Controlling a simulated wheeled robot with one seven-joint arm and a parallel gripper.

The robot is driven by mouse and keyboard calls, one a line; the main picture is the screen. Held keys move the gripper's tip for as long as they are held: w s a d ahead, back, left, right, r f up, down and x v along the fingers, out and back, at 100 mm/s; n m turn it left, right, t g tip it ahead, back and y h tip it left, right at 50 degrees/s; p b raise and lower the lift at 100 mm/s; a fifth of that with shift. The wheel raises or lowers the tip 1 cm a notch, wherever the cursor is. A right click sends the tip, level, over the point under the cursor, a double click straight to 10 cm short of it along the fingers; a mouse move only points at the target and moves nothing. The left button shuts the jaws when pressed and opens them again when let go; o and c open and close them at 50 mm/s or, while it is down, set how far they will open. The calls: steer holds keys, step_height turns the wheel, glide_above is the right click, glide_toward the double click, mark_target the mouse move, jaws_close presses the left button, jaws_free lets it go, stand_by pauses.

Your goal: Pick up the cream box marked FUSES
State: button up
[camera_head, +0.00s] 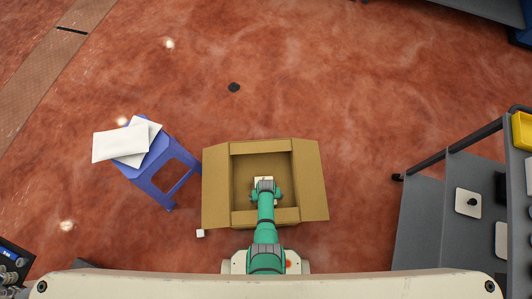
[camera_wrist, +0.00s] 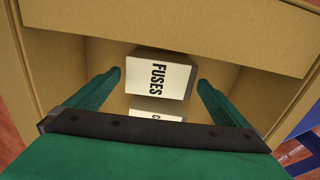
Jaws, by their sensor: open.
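The cream box marked FUSES (camera_wrist: 160,76) lies in an open cardboard box (camera_head: 314,182), its black lettering readable in the wrist view. In the head view the cream box (camera_head: 264,180) shows only as a pale patch at the end of my arm. My gripper (camera_wrist: 160,77) is open and empty inside the cardboard box. Its two green fingers stand left and right of the cream box, with a gap on each side. A second pale surface with dark lettering shows just below the cream box in the wrist view, partly hidden by my gripper.
The cardboard walls and flaps surround my gripper closely. A blue stool (camera_head: 178,155) with white packets (camera_head: 127,142) stands to the left. A grey shelf cart (camera_head: 428,205) stands to the right. A small white cube (camera_head: 200,233) lies by the cardboard box. The floor beyond is mostly clear.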

steer(key=shift+f, duration=1.2)
steer(key=c, duration=1.1)
steer(key=shift+r, duration=0.2)
